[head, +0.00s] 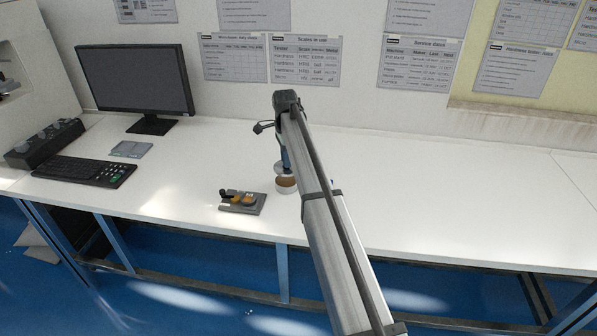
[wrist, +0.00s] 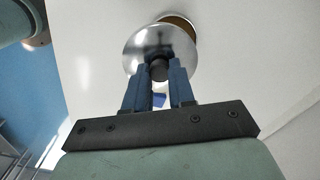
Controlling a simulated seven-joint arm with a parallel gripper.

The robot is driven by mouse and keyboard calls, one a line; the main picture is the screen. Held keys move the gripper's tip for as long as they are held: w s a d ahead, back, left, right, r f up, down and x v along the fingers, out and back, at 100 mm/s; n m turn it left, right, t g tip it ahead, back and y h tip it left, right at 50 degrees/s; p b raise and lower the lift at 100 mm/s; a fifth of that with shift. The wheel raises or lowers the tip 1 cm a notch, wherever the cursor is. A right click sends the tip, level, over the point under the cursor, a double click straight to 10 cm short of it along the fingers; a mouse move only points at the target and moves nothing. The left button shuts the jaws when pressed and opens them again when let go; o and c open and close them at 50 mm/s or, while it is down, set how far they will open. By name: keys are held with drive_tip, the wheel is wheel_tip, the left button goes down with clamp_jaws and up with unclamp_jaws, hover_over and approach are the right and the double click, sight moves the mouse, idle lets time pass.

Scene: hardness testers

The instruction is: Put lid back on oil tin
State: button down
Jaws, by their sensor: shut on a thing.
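My gripper (wrist: 160,70) is shut on the black knob of a shiny silver lid (wrist: 145,45) in the wrist view. The lid hangs below the blue fingers and looks roughly level. The oil tin (wrist: 182,20) shows behind the lid as a brown inside with a pale rim, partly hidden by the lid. In the head view the tin (head: 287,186) is a small white pot with brown in it, standing on the bench. The lid (head: 281,168) is just above it there, offset a little left. Whether they touch, I cannot tell.
A small dark tray (head: 258,209) with several small items stands left of the tin, near the bench's front edge. A keyboard (head: 85,171), a monitor (head: 135,80) and a black control box (head: 45,142) are farther left. The bench (head: 450,215) is clear on the right.

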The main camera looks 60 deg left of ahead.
drive_tip(key=shift+w+a, duration=0.25)
drive_tip(key=shift+a, duration=0.2)
drive_tip(key=shift+w+a, duration=0.2)
drive_tip(key=shift+a, duration=0.25)
drive_tip(key=shift+f, duration=3.1)
drive_tip(key=shift+f, duration=0.2)
drive_tip(key=shift+c, duration=2)
unclamp_jaws()
drive_tip(key=shift+r, duration=0.2)
drive_tip(key=shift+r, duration=3.3)
